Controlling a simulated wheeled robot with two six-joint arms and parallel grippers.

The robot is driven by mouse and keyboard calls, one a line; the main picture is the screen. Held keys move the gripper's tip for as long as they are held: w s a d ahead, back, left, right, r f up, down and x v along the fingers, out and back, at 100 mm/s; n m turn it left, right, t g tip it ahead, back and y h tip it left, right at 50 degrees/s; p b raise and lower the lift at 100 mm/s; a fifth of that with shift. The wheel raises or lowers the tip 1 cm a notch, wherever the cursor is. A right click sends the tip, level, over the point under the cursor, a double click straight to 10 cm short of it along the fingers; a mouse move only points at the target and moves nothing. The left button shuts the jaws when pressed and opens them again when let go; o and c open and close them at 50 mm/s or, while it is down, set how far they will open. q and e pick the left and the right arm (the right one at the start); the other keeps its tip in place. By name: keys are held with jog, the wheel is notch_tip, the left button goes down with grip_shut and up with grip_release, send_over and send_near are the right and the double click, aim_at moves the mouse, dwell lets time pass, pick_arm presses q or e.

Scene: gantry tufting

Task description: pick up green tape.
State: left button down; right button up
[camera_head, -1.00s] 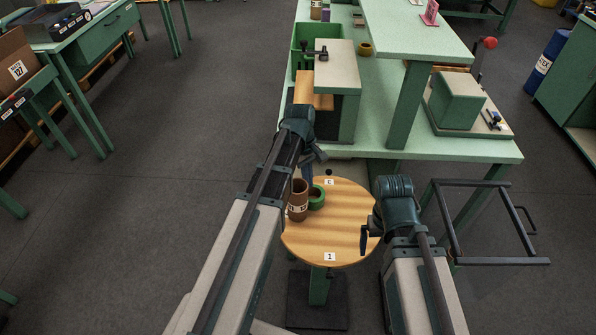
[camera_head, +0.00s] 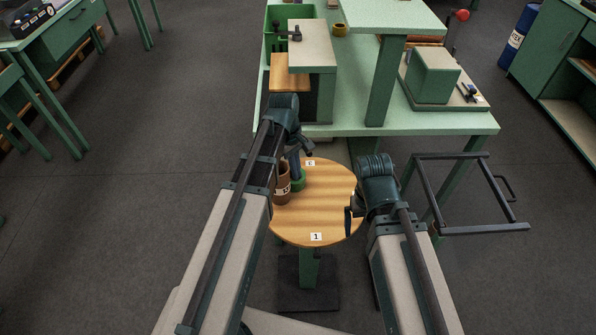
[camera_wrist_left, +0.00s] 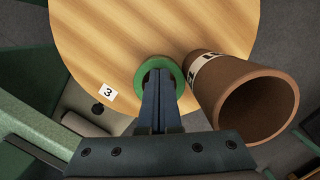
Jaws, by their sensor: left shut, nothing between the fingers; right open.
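The green tape (camera_head: 299,184) is a ring on the round wooden table, beside a brown tube (camera_head: 282,184). In the left wrist view the green tape (camera_wrist_left: 176,67) lies around the tips of my left gripper (camera_wrist_left: 161,84). Its two fingers are together with nothing between them, and they point down at the ring's hole. I cannot tell how deep the tips reach. The brown tube (camera_wrist_left: 218,82) stands close to the right of the ring. My right gripper (camera_head: 350,219) is open and empty at the table's right edge.
The round table (camera_head: 325,205) has bare wood right of the tape and number labels on top. A green workbench (camera_head: 350,118) with boxes stands behind it. A dark metal frame (camera_head: 466,230) is at the right, beyond my right arm.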

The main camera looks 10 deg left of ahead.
pick_arm(q)
jog(key=w+a, duration=0.1)
jog(key=a, duration=0.1)
jog(key=w+a, duration=0.1)
jog(key=a, duration=0.1)
jog(key=w+a, duration=0.1)
jog(key=a, duration=0.1)
jog(key=shift+w+f, duration=0.15)
jog(key=shift+w, duration=0.1)
